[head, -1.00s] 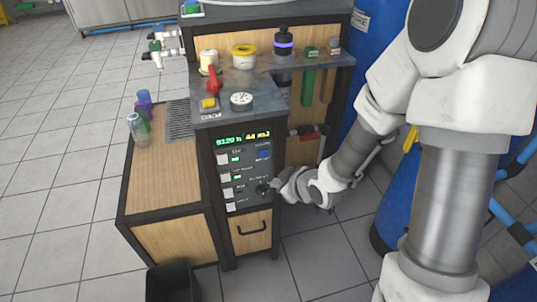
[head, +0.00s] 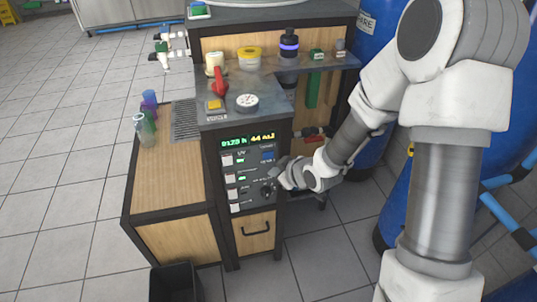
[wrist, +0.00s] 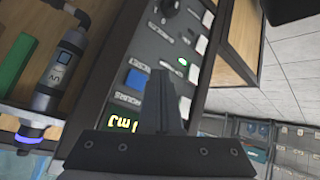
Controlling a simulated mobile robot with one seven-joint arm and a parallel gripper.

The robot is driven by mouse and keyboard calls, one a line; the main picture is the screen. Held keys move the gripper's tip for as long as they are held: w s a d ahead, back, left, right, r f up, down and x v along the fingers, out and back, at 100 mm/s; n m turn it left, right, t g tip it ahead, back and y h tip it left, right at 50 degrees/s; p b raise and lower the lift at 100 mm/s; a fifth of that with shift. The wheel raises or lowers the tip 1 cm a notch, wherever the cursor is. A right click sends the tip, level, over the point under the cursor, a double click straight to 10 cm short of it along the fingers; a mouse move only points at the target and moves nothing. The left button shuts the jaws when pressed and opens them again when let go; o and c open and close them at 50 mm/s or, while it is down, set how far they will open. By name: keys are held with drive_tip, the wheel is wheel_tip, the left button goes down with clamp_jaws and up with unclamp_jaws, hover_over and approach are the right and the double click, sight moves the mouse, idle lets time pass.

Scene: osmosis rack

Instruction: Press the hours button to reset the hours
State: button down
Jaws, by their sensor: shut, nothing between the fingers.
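The control panel (head: 246,180) stands upright on the front of the rack, with lit green and yellow displays (head: 247,139) at its top. A blue button (head: 268,155) sits below the displays on the right; it also shows in the wrist view (wrist: 137,79). White buttons (head: 227,160) run down the left side. My gripper (head: 271,186) is shut and empty in front of the panel's lower right, near a black knob (head: 266,192). In the wrist view its fingers (wrist: 168,78) hide part of the panel; contact cannot be told.
A shelf above the panel carries a red-handled valve (head: 218,82), a gauge (head: 247,101) and a yellow tub (head: 249,58). A wooden drawer (head: 255,233) is below. Blue drums (head: 373,45) stand at the right. Glass bottles (head: 145,126) are at the left.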

sight(266, 159)
drive_tip(key=shift+w+a, duration=0.3)
drive_tip(key=shift+w, duration=0.55)
drive_tip(key=shift+w+a, duration=0.25)
drive_tip(key=shift+w, duration=0.6)
drive_tip(key=shift+w, duration=0.15)
idle(0.6)
drive_tip(key=shift+w+a, duration=0.1)
drive_tip(key=shift+w, duration=0.15)
drive_tip(key=shift+w+a, duration=0.1)
drive_tip(key=shift+w, duration=0.3)
idle(0.8)
drive_tip(key=shift+s, duration=0.1)
drive_tip(key=shift+s+d+b, duration=0.25)
drive_tip(key=shift+s+b, duration=0.05)
drive_tip(key=shift+s, duration=0.4)
drive_tip(key=shift+s+d+b, duration=0.15)
drive_tip(key=shift+s+d, duration=0.05)
drive_tip(key=shift+s, duration=0.6)
drive_tip(key=shift+s+d+b, duration=0.1)
drive_tip(key=shift+s+d, duration=0.15)
drive_tip(key=shift+s, duration=0.55)
drive_tip(key=shift+s+d+b, duration=0.15)
drive_tip(key=shift+s+d, duration=0.05)
drive_tip(key=shift+s, duration=0.6)
